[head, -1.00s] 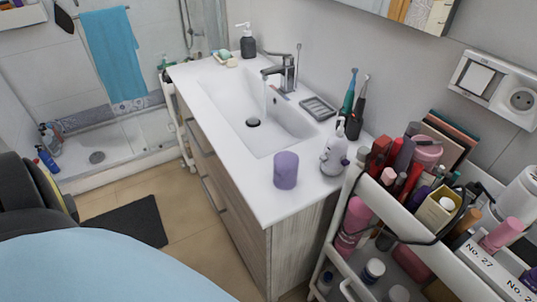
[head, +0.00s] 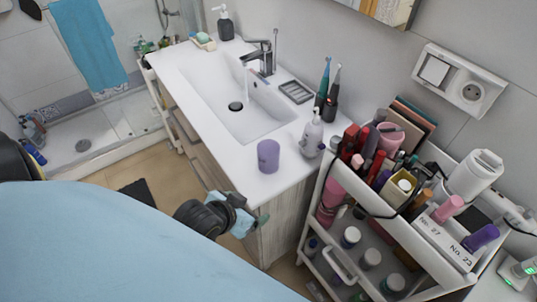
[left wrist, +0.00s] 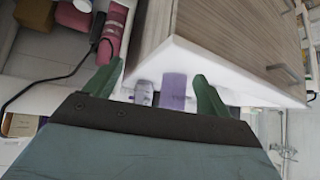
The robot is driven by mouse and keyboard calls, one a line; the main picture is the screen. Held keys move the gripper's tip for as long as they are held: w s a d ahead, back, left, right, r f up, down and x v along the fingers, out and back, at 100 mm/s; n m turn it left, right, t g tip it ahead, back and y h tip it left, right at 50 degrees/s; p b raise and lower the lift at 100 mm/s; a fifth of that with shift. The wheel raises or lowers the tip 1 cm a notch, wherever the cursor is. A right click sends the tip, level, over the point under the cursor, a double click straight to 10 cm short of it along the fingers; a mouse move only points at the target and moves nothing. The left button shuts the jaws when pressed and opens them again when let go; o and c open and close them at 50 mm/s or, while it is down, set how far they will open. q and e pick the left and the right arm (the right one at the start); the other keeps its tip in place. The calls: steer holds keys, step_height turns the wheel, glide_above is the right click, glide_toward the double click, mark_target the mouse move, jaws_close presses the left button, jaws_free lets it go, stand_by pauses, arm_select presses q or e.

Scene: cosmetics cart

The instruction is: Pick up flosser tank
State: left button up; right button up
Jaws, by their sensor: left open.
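The flosser tank, a purple cup-shaped vessel (head: 268,156), stands upright near the front edge of the white sink counter. In the left wrist view it shows as a purple shape (left wrist: 174,88) ahead and between the fingers. A pale bottle-like device (head: 312,136) stands just right of it. My left gripper (head: 257,217) is below the counter top, in front of the cabinet's near corner. It is open and empty, with dark green fingers apart in the left wrist view (left wrist: 158,75). It is clear of the tank. My right gripper is not in view.
The counter's near corner (head: 262,190) lies between my left gripper and the tank. A white cart (head: 345,205) crowded with cosmetics stands close on the right. The toothbrush holder (head: 326,106) and soap tray (head: 296,92) are behind the tank. The basin (head: 225,95) is left of it.

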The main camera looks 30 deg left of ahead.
mark_target(264, 160)
arm_select(q)
steer(key=w+a+r+t, duration=0.1)
steer(key=t, duration=0.1)
steer(key=w+a+r+t, duration=0.1)
steer(key=w+t, duration=0.1)
steer(key=w+a+r+n+t, duration=0.1)
steer(key=w+a+t, duration=0.1)
steer(key=x, duration=0.7)
steer(key=shift+w+a, duration=0.15)
steer(key=shift+w, duration=0.25)
steer(key=shift+a+r+p+x, duration=0.1)
steer(key=shift+a+x, duration=0.05)
steer(key=shift+x, duration=0.75)
steer(key=shift+a+r+p+x, duration=0.1)
steer(key=shift+x, duration=0.8)
steer(key=shift+a+r+p+x, duration=0.1)
steer(key=shift+a+x, duration=0.05)
steer(key=shift+x, duration=0.75)
steer(key=c, duration=1.2)
